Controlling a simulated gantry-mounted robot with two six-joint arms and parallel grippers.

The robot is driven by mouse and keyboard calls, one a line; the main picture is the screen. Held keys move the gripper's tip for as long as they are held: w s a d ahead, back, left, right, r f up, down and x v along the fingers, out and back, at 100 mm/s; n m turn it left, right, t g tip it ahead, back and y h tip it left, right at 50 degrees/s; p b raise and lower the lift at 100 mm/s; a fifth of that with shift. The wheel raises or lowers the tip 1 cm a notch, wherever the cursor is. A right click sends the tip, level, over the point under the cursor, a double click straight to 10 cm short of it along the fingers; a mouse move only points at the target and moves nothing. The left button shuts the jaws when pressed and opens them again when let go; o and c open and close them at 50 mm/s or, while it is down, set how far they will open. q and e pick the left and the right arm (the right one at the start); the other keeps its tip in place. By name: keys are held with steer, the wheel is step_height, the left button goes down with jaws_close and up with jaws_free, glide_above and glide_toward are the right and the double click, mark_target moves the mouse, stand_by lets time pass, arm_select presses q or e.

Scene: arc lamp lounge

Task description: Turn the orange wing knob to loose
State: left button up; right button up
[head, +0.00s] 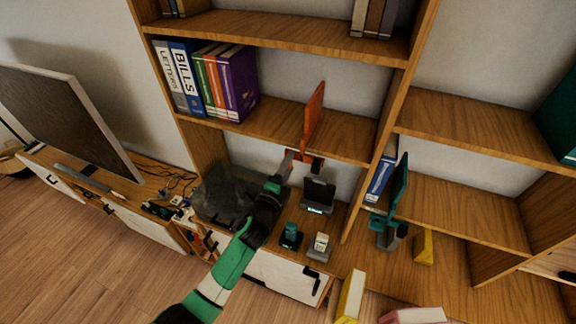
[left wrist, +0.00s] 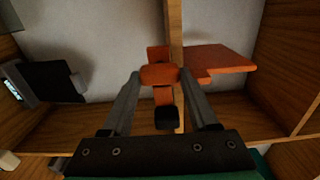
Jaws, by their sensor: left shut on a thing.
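The orange wing knob (left wrist: 159,75) is between the two grey fingers of my left gripper (left wrist: 160,82), which is shut on it, in the left wrist view. It belongs to an orange fixture with a flat upright plate (head: 314,112) at the front edge of the middle shelf; the plate also shows in the left wrist view (left wrist: 222,59). An orange strip with a black end piece (left wrist: 167,117) lies between the fingers. In the head view my left gripper (head: 297,158) reaches up to the fixture and partly hides the knob. No loose or tight marking is readable. My right gripper is not in view.
Binders (head: 208,80) stand left on the middle shelf (head: 270,118). A similar teal fixture (head: 398,185) is at the right. Below are a dark device (head: 318,193), small docks (head: 291,235) and a dark translucent box (head: 225,190). The shelf's upright (head: 392,110) stands close right of the orange plate.

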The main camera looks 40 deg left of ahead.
arm_select(q)
steer(key=o, duration=1.4)
steer(key=shift+s, duration=0.15)
steer(key=p+v, duration=0.1)
steer(key=v, duration=1)
steer(key=shift+s, duration=0.2)
